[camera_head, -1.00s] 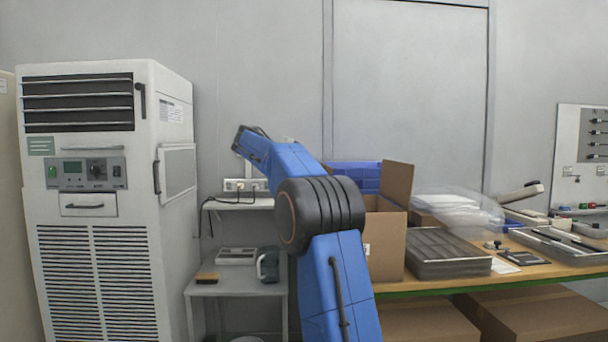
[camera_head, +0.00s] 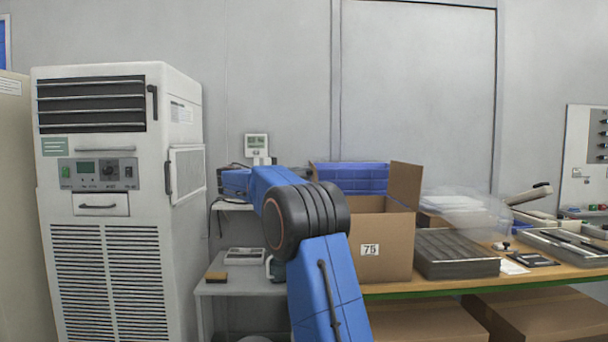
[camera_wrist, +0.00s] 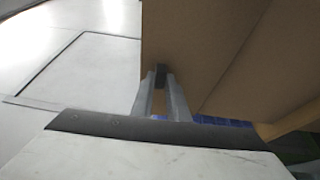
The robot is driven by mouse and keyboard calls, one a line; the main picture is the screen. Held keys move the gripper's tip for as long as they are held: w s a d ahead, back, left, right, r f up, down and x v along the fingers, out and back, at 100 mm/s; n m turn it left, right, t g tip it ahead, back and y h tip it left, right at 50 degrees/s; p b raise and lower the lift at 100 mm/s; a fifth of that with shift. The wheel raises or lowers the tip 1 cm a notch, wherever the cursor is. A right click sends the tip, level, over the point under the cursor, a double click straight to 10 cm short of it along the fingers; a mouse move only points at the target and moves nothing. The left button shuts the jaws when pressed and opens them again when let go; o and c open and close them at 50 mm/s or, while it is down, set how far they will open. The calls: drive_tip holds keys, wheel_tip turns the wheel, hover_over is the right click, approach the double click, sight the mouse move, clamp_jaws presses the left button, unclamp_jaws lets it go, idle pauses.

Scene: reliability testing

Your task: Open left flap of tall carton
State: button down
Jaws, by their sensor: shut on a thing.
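The tall carton (camera_head: 387,248) is brown cardboard with a "75" label on its front, standing on the workbench. Its right flap (camera_head: 405,185) stands up; its left side is hidden behind my arm in the head view. In the wrist view, brown cardboard (camera_wrist: 205,40) fills the upper middle and right, with a fold line running across it. My gripper (camera_wrist: 161,72) shows there with its fingertips shut on the edge of this cardboard, which looks like the left flap. The gripper itself is hidden in the head view.
A small grey side table (camera_head: 240,286) stands left of the bench, and a tall white cabinet (camera_head: 118,215) further left.

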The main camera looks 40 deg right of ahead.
drive_tip(key=shift+f, duration=0.45)
drive_tip(key=c, duration=1.7)
unclamp_jaws()
drive_tip(key=shift+w, duration=0.1)
drive_tip(key=shift+c, duration=0.2)
drive_tip(key=shift+r, duration=0.1)
drive_tip(key=w+a, duration=0.3)
drive_tip(key=a, duration=1.4)
drive_tip(key=shift+w+f, duration=0.2)
drive_tip(key=shift+f, duration=0.15)
